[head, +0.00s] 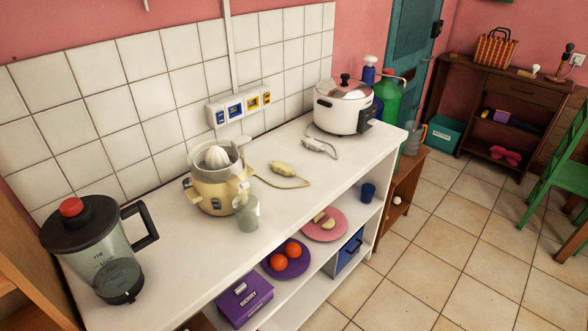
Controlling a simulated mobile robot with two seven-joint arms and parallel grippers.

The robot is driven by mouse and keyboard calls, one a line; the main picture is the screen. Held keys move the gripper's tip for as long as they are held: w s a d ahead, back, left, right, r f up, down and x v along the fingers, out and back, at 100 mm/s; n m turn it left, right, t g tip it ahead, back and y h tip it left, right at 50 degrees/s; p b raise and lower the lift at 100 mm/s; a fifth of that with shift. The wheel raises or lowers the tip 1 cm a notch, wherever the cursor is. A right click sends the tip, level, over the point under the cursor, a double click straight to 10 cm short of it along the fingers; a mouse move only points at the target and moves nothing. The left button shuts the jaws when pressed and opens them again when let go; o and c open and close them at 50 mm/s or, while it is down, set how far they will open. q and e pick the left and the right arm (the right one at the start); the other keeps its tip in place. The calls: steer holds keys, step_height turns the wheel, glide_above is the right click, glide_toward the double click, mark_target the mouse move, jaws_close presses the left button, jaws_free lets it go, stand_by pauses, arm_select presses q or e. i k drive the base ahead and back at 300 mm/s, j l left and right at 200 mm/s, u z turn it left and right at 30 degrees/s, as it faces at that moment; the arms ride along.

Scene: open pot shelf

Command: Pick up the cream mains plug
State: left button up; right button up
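The cream mains plug (281,166) lies on the white counter, just right of the cream citrus juicer (217,188). Its pale yellow cord (292,186) loops over the counter back toward the juicer. A second, whiter plug (313,144) lies a little farther right, with a grey cord leading toward the white rice cooker (338,112). Neither of my grippers shows in the head view.
The blender jug (100,260) stands at the counter's left end. A small translucent cup (247,214) stands before the juicer. A socket strip (240,107) is on the tiled wall. The counter's front is clear; shelves below hold plates and boxes.

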mark_target(278, 167)
steer(key=i+l+u, duration=0.15)
steer(key=u, duration=0.35)
steer(key=l+u, duration=0.2)
steer(key=u, duration=0.25)
steer(key=i+l+u, duration=0.2)
steer(key=l, duration=0.25)
steer(key=l+u, duration=0.2)
steer(key=l, duration=0.25)
steer(key=i+l, duration=0.1)
steer(key=l, duration=0.35)
steer(key=i+l+u, duration=0.1)
steer(key=l, duration=0.35)
